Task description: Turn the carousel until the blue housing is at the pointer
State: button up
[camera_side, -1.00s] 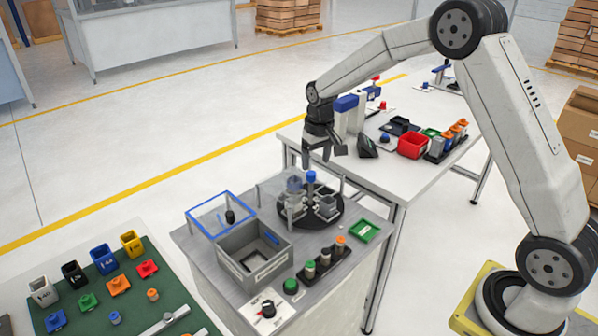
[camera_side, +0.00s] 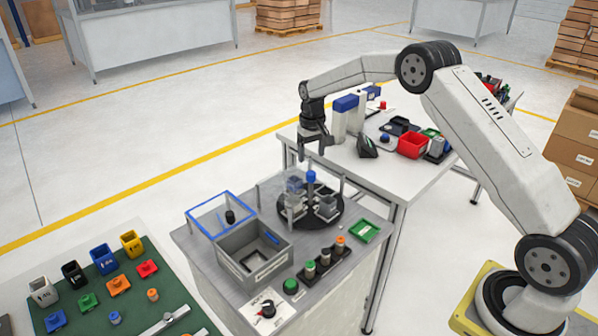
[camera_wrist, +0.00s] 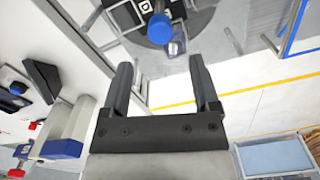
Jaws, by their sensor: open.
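The carousel (camera_side: 312,222) is a dark round disc on the grey cabinet, with a blue-topped post (camera_side: 311,178) at its centre. The blue top (camera_wrist: 160,28) also shows at the top of the wrist view. Grey housings (camera_side: 326,207) stand on the disc. A bluish part (camera_side: 295,184) shows at its back left, partly behind clear panels; I cannot tell if it is the blue housing. I cannot make out the pointer. My gripper (camera_side: 314,156) is open and empty above the carousel, apart from the post. Its two spread fingers show in the wrist view (camera_wrist: 160,68).
Clear upright panels stand around the carousel's back. A grey bin (camera_side: 254,268) and a blue-rimmed clear box (camera_side: 208,212) stand to its left. A green tray (camera_side: 365,231) lies at right, and a rack of capped cylinders (camera_side: 324,264) in front. A white table (camera_side: 372,178) stands behind.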

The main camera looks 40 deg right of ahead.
aim_at(311, 173)
jog(key=shift+f, duration=3.6)
grip_shut()
